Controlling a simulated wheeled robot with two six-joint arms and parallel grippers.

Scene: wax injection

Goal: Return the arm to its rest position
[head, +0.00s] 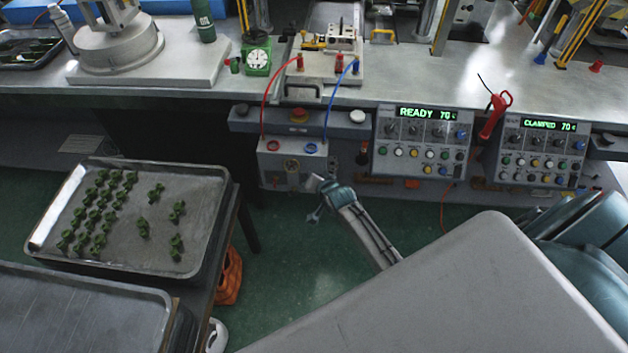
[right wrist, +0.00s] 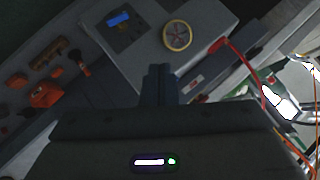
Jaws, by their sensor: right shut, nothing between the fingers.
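My right arm reaches in from the lower right of the head view. Its right gripper (head: 315,203) hangs over the floor, in front of the bench and just below the grey box with red and blue ports (head: 292,162). In the right wrist view the two fingers (right wrist: 160,80) are together with nothing between them, and the front of a grey unit lies beyond them. The gripper looks apart from the bench and the box. My left gripper does not show in either view.
A tray of green wax pieces (head: 210,235) stands at left, with an empty tray (head: 75,320) nearer. Two control panels, reading READY (head: 422,145) and CLAMPED (head: 543,152), hang on the bench front (head: 440,90). Green floor (head: 285,270) lies open below the gripper.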

